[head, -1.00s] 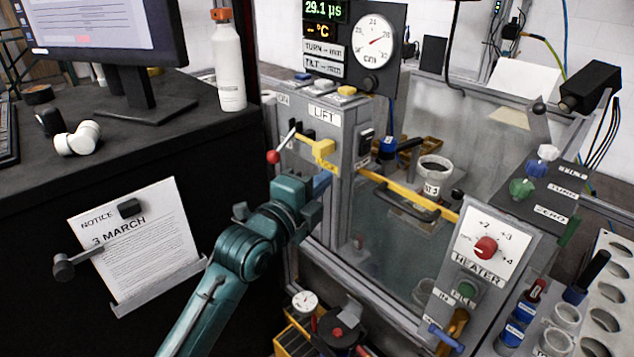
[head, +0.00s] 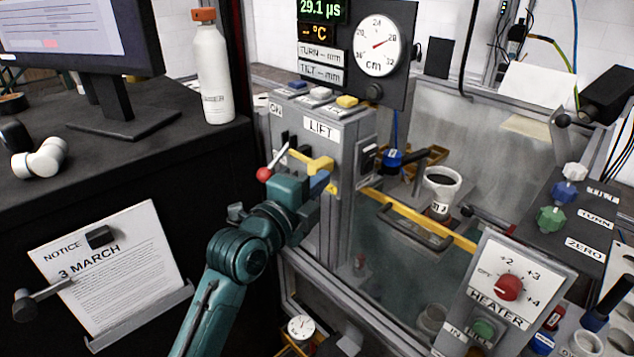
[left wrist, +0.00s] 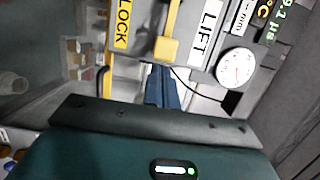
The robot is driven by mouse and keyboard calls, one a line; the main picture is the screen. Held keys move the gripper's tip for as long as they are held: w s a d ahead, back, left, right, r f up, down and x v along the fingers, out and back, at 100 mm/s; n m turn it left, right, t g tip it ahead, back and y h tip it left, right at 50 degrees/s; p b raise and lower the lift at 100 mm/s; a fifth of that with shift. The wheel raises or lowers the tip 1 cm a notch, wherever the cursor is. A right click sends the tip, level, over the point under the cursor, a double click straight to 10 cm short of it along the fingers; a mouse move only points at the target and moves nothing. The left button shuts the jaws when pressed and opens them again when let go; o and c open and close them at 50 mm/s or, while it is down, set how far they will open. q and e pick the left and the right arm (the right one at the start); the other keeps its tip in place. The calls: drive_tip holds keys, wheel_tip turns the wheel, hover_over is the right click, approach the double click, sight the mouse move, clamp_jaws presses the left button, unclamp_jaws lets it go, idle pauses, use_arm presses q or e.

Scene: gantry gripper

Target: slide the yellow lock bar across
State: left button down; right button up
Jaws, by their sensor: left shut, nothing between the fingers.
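The yellow lock bar (head: 320,165) lies along the face of the grey LIFT housing, with a square yellow block on it. In the left wrist view the bar's block (left wrist: 167,48) is just beyond my fingertips, and a yellow LOCK plate (left wrist: 122,25) is left of it. My left gripper (head: 321,182) is shut and empty, its blue fingers just below the block in the head view. The fingers (left wrist: 160,78) also show in the left wrist view; I cannot tell whether they touch the block. My right gripper is in neither view.
A red-knobbed lever (head: 264,174) sticks out left of the bar. A yellow rail (head: 415,218) borders the glass-sided tank to the right. The HEATER panel (head: 508,288) stands at front right. A dark desk side with a notice (head: 110,262) is left of my arm.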

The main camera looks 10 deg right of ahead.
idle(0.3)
use_arm(q)
drive_tip(key=shift+w+a, duration=0.2)
drive_tip(key=shift+w, duration=0.1)
drive_tip(key=w+a+b, duration=0.1)
drive_tip(key=w+a, duration=0.1)
drive_tip(key=w, duration=0.1)
drive_tip(key=shift+w+a+r+b, duration=0.1)
drive_tip(key=shift+w+a+b, duration=0.05)
drive_tip(key=shift+b, duration=0.25)
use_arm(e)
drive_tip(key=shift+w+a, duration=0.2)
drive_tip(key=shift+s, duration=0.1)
